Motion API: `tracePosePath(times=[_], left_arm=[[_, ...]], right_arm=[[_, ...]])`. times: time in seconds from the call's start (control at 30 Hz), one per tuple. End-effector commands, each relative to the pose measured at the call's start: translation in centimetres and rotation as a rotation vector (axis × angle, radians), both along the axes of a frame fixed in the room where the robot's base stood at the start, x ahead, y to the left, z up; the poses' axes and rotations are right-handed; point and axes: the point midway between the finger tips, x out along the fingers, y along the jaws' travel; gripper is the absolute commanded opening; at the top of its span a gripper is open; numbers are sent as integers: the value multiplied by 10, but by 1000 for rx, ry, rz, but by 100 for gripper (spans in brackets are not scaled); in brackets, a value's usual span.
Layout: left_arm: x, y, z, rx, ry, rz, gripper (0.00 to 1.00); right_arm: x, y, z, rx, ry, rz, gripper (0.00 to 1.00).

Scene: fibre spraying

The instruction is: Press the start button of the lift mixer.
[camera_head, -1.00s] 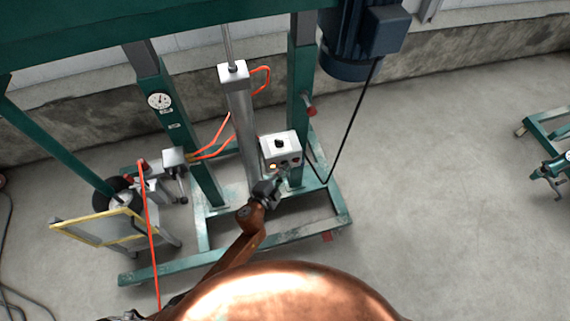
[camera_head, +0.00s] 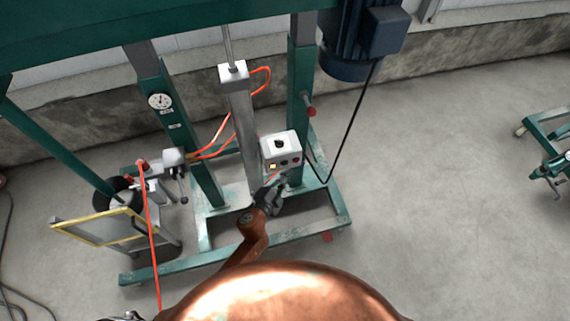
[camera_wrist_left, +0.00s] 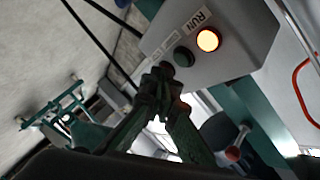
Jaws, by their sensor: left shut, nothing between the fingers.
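The lift mixer's white control box (camera_head: 281,146) is on the green frame, with a black knob on top. Its front has a lit orange lamp (camera_head: 272,166), a dark button (camera_head: 284,163) and a red button (camera_head: 295,160). In the left wrist view, the lamp (camera_wrist_left: 208,40) glows beside a RUN label (camera_wrist_left: 200,18), with a dark button (camera_wrist_left: 183,56) next to it. My left gripper (camera_head: 282,180) is shut and empty just below the box front; in the wrist view its tips (camera_wrist_left: 163,75) overlap the panel's lower edge. Contact cannot be told. My right gripper is out of view.
The blue motor (camera_head: 355,45) hangs at the upper right, its black cable dropping beside the box. Orange hoses (camera_head: 215,135) run left of the steel cylinder (camera_head: 243,125). The green base frame (camera_head: 290,237) lies below my arm.

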Motion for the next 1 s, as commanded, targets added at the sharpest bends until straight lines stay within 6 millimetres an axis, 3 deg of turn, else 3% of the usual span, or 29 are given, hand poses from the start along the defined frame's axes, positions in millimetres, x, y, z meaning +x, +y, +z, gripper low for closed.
tracePosePath(times=[0.4, 1.0], left_arm=[[-36, -12, 0, -2, 1, 0, 0], [-39, -13, 0, 0, 0, 0, 0]], right_arm=[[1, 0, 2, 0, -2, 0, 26], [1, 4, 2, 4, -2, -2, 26]])
